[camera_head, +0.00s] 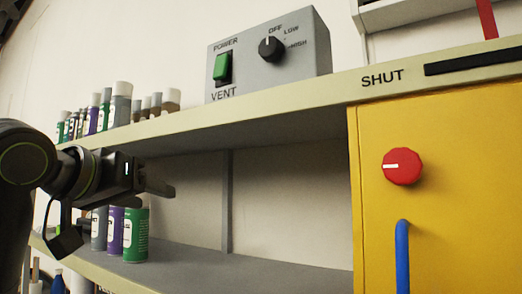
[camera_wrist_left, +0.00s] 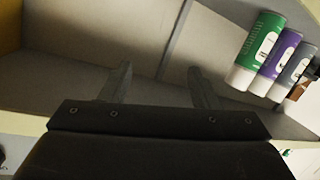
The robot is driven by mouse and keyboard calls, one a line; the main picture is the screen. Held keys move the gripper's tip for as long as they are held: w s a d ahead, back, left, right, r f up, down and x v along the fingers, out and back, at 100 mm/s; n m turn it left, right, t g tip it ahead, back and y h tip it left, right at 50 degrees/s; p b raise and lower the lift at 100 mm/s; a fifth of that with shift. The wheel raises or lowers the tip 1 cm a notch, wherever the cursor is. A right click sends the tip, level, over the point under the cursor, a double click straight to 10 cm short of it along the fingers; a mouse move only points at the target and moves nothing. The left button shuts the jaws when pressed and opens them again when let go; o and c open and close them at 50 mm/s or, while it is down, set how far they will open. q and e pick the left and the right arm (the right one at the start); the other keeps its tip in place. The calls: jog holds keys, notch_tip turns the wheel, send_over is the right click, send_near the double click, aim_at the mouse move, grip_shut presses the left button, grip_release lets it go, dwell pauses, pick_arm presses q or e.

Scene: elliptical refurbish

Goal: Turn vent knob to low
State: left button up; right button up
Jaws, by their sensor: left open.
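The grey vent box (camera_head: 285,78) stands on the upper shelf in the head view, with a black round knob (camera_head: 271,49) on its front. The white mark on the knob points up, towards OFF; LOW and HIGH are printed to its right. A green power switch (camera_head: 222,67) sits left of the knob. My left gripper (camera_head: 158,188) is below the upper shelf, down and to the left of the box, apart from it. In the left wrist view its two fingers (camera_wrist_left: 158,76) are spread with nothing between them. The knob is not in the left wrist view. My right gripper is not in view.
Several spray cans (camera_head: 115,105) stand on the upper shelf (camera_head: 290,118) left of the box. More cans (camera_head: 135,235) stand on the lower shelf beside my left gripper. A yellow cabinet (camera_head: 450,190) with a red knob (camera_head: 402,166) and blue handle (camera_head: 402,255) is at right.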

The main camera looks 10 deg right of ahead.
pick_arm(q)
jog(key=s+d+r+m+h, duration=0.2)
jog(key=s+d+r, duration=0.1)
jog(key=s+r, duration=0.85)
jog(key=m+h, duration=0.1)
jog(key=h, duration=0.1)
send_near(267, 46)
jog(key=p+x, duration=0.7)
jog(key=p, duration=0.2)
jog(key=shift+w+d+r, duration=0.15)
jog(key=shift+r, duration=0.05)
jog(key=shift+w+d+f, duration=0.15)
jog(key=shift+w+d, duration=0.2)
jog(key=shift+d, duration=0.05)
jog(key=shift+c, duration=0.5)
jog(key=c, duration=0.9)
